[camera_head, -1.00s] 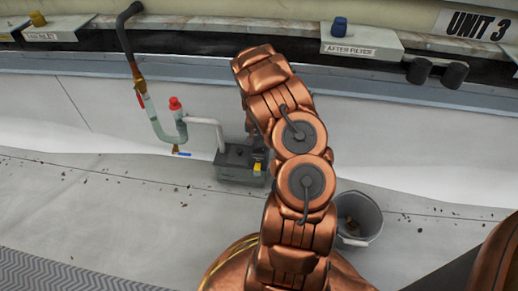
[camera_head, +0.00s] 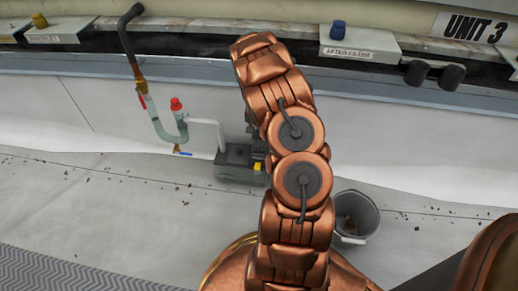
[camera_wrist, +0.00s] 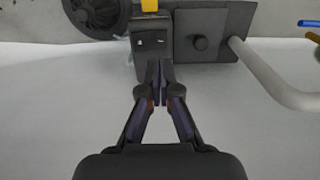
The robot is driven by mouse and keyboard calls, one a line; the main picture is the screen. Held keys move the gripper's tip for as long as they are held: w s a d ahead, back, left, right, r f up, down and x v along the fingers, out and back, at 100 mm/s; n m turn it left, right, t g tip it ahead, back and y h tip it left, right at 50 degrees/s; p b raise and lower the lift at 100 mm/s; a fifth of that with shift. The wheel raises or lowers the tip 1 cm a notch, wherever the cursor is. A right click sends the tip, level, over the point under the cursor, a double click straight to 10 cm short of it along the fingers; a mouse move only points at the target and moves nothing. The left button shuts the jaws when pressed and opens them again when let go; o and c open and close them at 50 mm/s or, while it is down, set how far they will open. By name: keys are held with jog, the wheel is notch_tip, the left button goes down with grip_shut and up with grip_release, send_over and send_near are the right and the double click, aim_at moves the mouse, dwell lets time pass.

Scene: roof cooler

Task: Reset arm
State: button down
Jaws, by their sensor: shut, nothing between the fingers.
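My gripper (camera_wrist: 159,78) is shut and empty in the wrist view, its fingertips together. The tips appear just in front of a dark box with a yellow part (camera_wrist: 151,6); whether they touch it I cannot tell. In the head view my copper arm rises through the middle of the picture, and the gripper is not clearly visible behind it. The dark grey box (camera_head: 236,165) sits on the pale floor by the wall, left of the arm, partly hidden by it.
A clear U-shaped pipe (camera_head: 160,128) with a red cap and blue-handled valve stands left of the box. A grey bucket (camera_head: 357,217) is right of my arm. A ledge with labelled units, including a white box (camera_head: 360,45), runs along the back. Open floor lies at the left.

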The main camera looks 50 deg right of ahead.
dwell(0.4)
jog(key=s+a+r+n+p, duration=0.1)
jog(key=s+a+r+p, duration=0.2)
jog(key=a+r+p, duration=0.75)
jog(key=s+a+r+n+p, duration=0.2)
jog(key=a+r+p, duration=0.1)
jog(key=r, duration=1.4)
jog(key=s+a+r+n+p, duration=0.1)
jog(key=s+a+r+p, duration=0.35)
jog(key=r, duration=0.85)
jog(key=s+a+r+n+g+p, duration=0.1)
jog(key=s+a+r+n+p, duration=0.2)
jog(key=s+a+r+p, duration=0.6)
jog(key=s+a+r+n+p, duration=0.4)
jog(key=s+a+r+p, duration=0.6)
jog(key=r, duration=0.6)
jog(key=shift+s+a+g+p, duration=0.25)
jog(key=shift+s+g+p, duration=0.15)
jog(key=shift+s+p, duration=0.4)
jog(key=shift+r, duration=0.1)
